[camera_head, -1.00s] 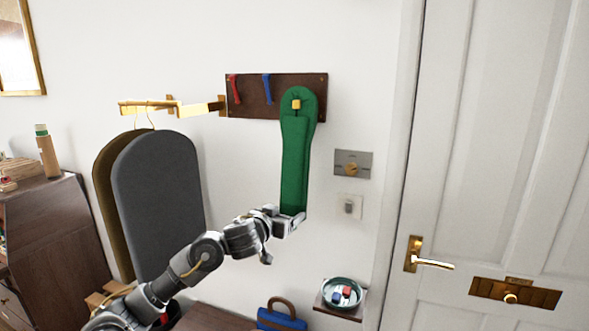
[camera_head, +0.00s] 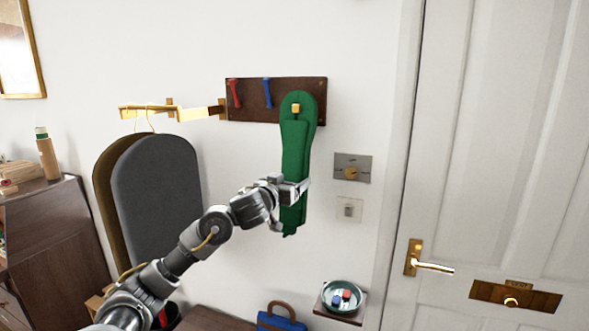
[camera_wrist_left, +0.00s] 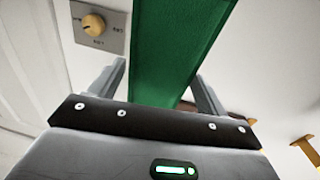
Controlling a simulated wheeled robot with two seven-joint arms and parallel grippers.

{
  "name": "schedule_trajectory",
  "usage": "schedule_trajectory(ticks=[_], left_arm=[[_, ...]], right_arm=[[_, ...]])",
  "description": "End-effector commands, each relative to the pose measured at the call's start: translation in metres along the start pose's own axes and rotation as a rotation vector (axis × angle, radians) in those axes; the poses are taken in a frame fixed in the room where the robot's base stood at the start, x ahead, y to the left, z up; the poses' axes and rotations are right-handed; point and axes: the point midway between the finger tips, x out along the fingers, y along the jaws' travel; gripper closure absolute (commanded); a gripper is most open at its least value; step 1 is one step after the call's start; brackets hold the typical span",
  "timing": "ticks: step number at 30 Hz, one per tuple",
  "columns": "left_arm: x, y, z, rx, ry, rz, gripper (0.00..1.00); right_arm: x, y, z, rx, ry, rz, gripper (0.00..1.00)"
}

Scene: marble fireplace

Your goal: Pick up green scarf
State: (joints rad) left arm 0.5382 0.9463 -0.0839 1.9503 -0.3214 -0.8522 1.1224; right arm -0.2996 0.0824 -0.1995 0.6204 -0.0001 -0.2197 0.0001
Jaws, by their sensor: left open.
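The green scarf (camera_head: 296,150) hangs from a yellow peg on the dark wooden wall rack (camera_head: 262,100), its lower end hanging free against the white wall. My left gripper (camera_head: 296,196) is at the lower part of the scarf, with its fingers on either side of the cloth. In the left wrist view the scarf (camera_wrist_left: 178,50) runs between the two open fingers of my left gripper (camera_wrist_left: 160,90), with gaps beside it. My right gripper is in neither view.
Red and blue items hang on the same rack. Dark garment shapes (camera_head: 160,195) hang left of the scarf. A dial plate (camera_head: 352,167) and a switch are on the wall to the right. A small shelf dish (camera_head: 342,296) and a blue bag (camera_head: 282,320) are below.

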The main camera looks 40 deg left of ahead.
Motion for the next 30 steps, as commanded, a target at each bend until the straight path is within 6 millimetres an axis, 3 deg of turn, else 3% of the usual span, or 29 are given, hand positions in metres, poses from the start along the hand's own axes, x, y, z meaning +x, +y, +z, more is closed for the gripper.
schedule_trajectory(ticks=[12, 21, 30], left_arm=[[0.048, -0.001, -0.005, -0.003, -0.001, 0.0, 0.24], [0.052, -0.001, -0.003, 0.0, 0.0, 0.001, 0.25], [0.051, -0.001, -0.003, -0.001, 0.0, 0.001, 0.64]], right_arm=[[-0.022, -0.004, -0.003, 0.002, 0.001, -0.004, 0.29], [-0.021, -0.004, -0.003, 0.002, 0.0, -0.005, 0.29], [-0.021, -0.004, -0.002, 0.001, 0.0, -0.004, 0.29]])
